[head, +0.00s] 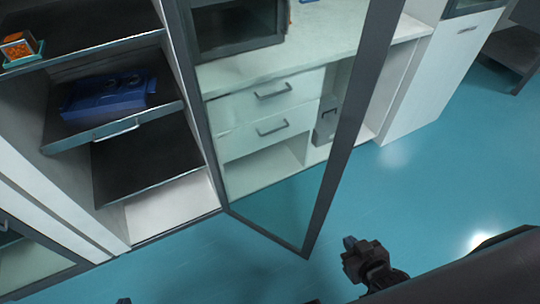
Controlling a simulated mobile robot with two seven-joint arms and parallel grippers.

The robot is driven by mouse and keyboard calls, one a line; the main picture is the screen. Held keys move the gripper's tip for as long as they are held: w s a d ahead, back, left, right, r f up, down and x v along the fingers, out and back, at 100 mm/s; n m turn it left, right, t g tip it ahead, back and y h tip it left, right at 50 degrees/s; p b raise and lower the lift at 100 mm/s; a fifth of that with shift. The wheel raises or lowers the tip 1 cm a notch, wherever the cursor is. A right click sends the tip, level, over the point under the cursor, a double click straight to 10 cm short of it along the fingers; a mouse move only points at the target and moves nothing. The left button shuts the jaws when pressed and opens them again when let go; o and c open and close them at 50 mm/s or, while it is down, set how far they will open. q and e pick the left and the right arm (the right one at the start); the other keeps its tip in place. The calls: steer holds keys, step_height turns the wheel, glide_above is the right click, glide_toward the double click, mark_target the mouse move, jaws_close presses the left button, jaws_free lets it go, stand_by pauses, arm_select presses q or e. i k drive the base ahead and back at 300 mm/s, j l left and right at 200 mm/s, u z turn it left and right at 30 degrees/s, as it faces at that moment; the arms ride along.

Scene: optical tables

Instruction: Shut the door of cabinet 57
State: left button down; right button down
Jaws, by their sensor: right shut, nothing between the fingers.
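A tall cabinet with its door open stands at the left of the head view. Its glass door (268,231) has a dark grey frame and swings out toward me, away from the open shelves (150,160). I cannot read a number on it. My right gripper (352,246) is shut and empty. In the picture it is just right of the door's lower free corner, with floor showing between them. My left gripper is not clearly in view; only a small dark tip shows at the bottom edge, and I cannot tell what it is.
A blue case (108,97) lies in a pulled-out drawer (118,128) inside the cabinet. A small orange-topped item (18,46) is on the upper shelf. A white drawer unit (268,110) shows through the glass. A white cabinet (440,75) stands right. Teal floor (450,150) is clear at right.

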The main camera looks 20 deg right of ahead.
mark_target(381, 21)
steer(key=l+u, duration=0.25)
steer(key=l, duration=0.3)
steer(key=l+u, duration=0.3)
steer(key=l, duration=0.25)
steer(key=k+l+u, duration=0.1)
steer(key=l+u, duration=0.15)
steer(key=l, duration=0.3)
steer(key=l+u, duration=0.25)
steer(key=l, duration=0.15)
steer(key=k+l+u, duration=0.2)
steer(key=l, duration=0.2)
steer(key=l+u, duration=0.35)
steer(key=l, duration=0.3)
steer(key=l+u, duration=0.3)
steer(key=l, duration=0.4)
steer(key=k+j+u, duration=0.2)
steer(key=k+j, duration=0.25)
steer(key=j, duration=0.1)
